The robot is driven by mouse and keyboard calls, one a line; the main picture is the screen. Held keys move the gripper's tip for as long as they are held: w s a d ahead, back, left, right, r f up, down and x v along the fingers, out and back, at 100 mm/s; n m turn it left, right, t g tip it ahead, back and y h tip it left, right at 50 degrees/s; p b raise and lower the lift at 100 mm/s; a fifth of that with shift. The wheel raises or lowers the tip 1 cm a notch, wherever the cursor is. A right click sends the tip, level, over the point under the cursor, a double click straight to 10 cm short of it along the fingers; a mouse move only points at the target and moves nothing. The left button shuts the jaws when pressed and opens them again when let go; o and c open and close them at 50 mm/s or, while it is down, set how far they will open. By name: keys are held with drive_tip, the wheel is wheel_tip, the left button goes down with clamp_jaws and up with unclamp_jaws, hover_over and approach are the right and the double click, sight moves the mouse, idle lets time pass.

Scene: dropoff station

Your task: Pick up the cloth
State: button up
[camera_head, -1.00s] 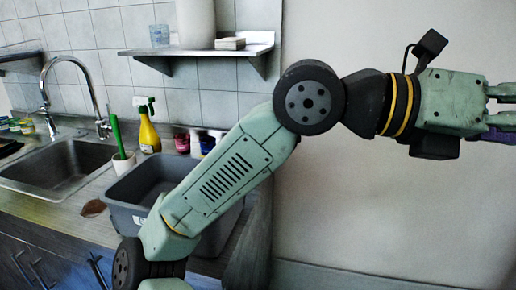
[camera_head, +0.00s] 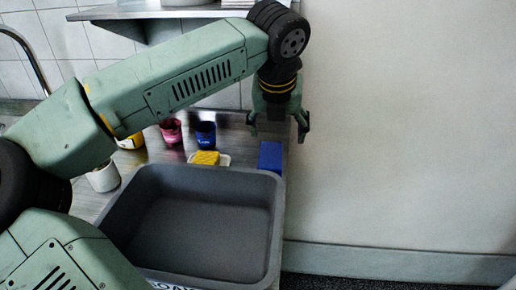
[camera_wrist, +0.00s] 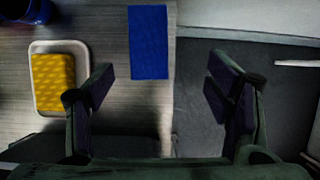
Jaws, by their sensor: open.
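A flat blue rectangular cloth (camera_head: 270,157) lies on the counter at its right edge, just behind the grey basin. It also shows in the wrist view (camera_wrist: 149,42), at the top middle, past my fingertips. My gripper (camera_head: 279,132) points down, open and empty, above the counter near the cloth. In the wrist view my two fingers (camera_wrist: 160,88) are wide apart, with the cloth ahead of the gap, nearer the left finger. Nothing hides the cloth in the wrist view.
A yellow sponge (camera_wrist: 54,84) lies in a white dish (camera_wrist: 36,112) left of the cloth. Blue (camera_head: 205,135) and pink (camera_head: 171,132) cups stand behind it. The grey basin (camera_head: 278,235) is in front. A shelf (camera_head: 150,12) hangs above.

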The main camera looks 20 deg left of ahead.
drive_tip(key=shift+w+a+f, duration=0.1)
drive_tip(key=shift+a+f, duration=0.35)
drive_tip(key=shift+a, duration=0.4)
drive_tip(key=b, duration=0.2)
hover_over(271, 155)
drive_tip(key=s, duration=0.2)
drive_tip(key=f, duration=0.4)
drive_tip(key=shift+d+f, duration=0.2)
drive_tip(key=shift+d, duration=0.15)
drive_tip(key=shift+b+x, duration=0.35)
drive_tip(key=shift+x, duration=2.3)
drive_tip(key=shift+s+a, duration=0.1)
drive_tip(key=shift+s, duration=0.1)
drive_tip(key=shift+c, duration=0.4)
drive_tip(key=c, duration=1)
drive_tip(key=shift+r, duration=0.1)
